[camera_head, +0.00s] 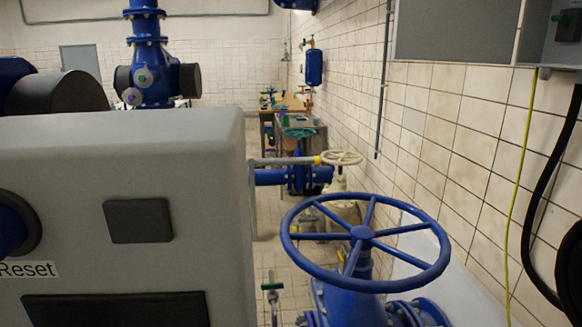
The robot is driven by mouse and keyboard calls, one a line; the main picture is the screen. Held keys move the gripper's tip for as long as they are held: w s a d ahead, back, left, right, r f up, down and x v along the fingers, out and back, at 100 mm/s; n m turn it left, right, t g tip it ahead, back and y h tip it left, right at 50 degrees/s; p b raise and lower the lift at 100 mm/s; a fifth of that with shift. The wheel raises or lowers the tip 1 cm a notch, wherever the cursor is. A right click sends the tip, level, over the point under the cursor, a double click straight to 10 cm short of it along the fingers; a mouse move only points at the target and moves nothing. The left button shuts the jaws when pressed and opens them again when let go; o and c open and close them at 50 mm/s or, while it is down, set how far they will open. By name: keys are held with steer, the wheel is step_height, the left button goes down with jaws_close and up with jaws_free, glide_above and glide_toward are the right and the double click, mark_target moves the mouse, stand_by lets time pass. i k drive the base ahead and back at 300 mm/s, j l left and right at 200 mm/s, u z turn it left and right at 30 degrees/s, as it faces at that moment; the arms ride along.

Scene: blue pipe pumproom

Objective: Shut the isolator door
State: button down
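At the top right, a flat grey panel (455,32) stands against the tiled wall, cut off by the top edge. It looks like the isolator door, but I cannot tell for sure, nor how far it stands open. A narrow dark edge lies between panel and housing. Most of the housing is outside the picture. My gripper is not in view.
A large grey cabinet (160,160) labelled "Reset" fills the left foreground. A blue handwheel (362,232) on blue pipework stands in front of the wall. A yellow cable (522,170) and a thick black cable (552,190) hang at right. A narrow floor strip shows between cabinet and valves.

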mark_target(481, 32)
steer(key=k+l, duration=0.6)
steer(key=k, duration=0.15)
steer(key=j+z, duration=0.05)
